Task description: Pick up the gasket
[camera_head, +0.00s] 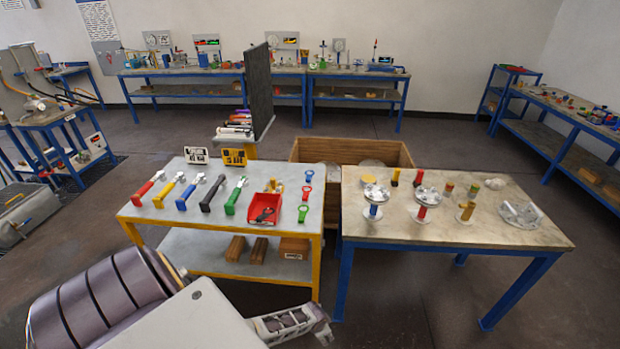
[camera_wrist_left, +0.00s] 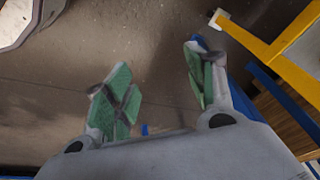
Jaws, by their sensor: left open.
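I cannot clearly make out a gasket in either view. A red bin (camera_head: 264,209) on the yellow-legged table holds dark items too small to identify. Flanged vessels (camera_head: 427,196) with silver tops stand on the right table, along with a grey-white metal part (camera_head: 520,213). My left gripper (camera_head: 320,324) is low in front of the tables, below their tops. In the left wrist view its green-padded fingers (camera_wrist_left: 162,86) are apart with nothing between them, over the floor. My right gripper is not in view.
The yellow-legged table (camera_head: 178,233) carries several coloured-handled tools. The blue-legged table (camera_head: 395,228) stands to its right, with a narrow gap between. A wooden crate (camera_head: 400,153) is behind them. A dark upright panel (camera_head: 258,90) rises behind the left table.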

